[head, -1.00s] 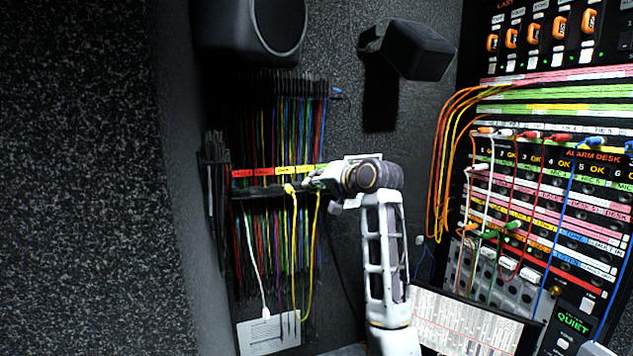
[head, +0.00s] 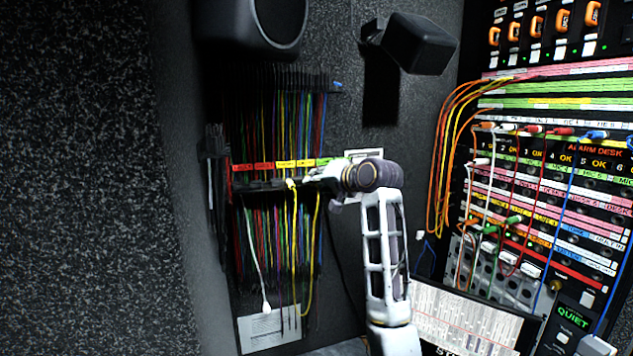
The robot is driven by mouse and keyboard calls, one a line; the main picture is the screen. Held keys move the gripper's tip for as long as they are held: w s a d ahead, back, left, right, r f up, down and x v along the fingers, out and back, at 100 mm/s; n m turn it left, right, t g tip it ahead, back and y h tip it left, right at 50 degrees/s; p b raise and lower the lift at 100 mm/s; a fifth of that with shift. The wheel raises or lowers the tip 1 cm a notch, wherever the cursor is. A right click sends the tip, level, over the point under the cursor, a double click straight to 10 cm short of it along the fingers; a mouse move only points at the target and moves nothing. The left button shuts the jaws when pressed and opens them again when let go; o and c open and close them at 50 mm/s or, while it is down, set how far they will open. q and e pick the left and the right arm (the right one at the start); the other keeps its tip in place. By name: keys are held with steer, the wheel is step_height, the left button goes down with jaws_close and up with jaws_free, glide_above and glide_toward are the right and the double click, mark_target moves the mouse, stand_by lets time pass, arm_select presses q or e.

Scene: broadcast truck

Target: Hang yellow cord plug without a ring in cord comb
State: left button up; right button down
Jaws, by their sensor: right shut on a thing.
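The cord comb (head: 262,187) is a dark bar on the left wall with red, yellow and green labels along it. Many coloured cords hang from it. A yellow cord (head: 317,235) hangs in a loop just below the labelled bar. One yellow plug (head: 291,183) shows at the bar's front edge, beside my gripper. My right gripper (head: 312,180) is at the bar's right part, near the yellow and green labels, shut on a yellow cord plug that its fingers mostly hide. Whether the plug has a ring cannot be seen. My left gripper is not in view.
A white plug (head: 266,307) hangs low before a paper sheet (head: 268,330). Black speakers (head: 418,45) project from the wall above.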

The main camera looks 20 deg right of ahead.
steer(key=shift+f+p, duration=0.1)
steer(key=shift+p, duration=0.4)
stand_by(1.0)
steer(key=c, duration=1.3)
jaws_free()
steer(key=shift+c, duration=0.2)
steer(key=o, duration=1.1)
steer(key=shift+w, duration=0.1)
steer(key=shift+s, duration=1.6)
steer(key=shift+s+d, duration=0.15)
steer(key=shift+s, duration=2.3)
steer(key=shift+f, duration=0.1)
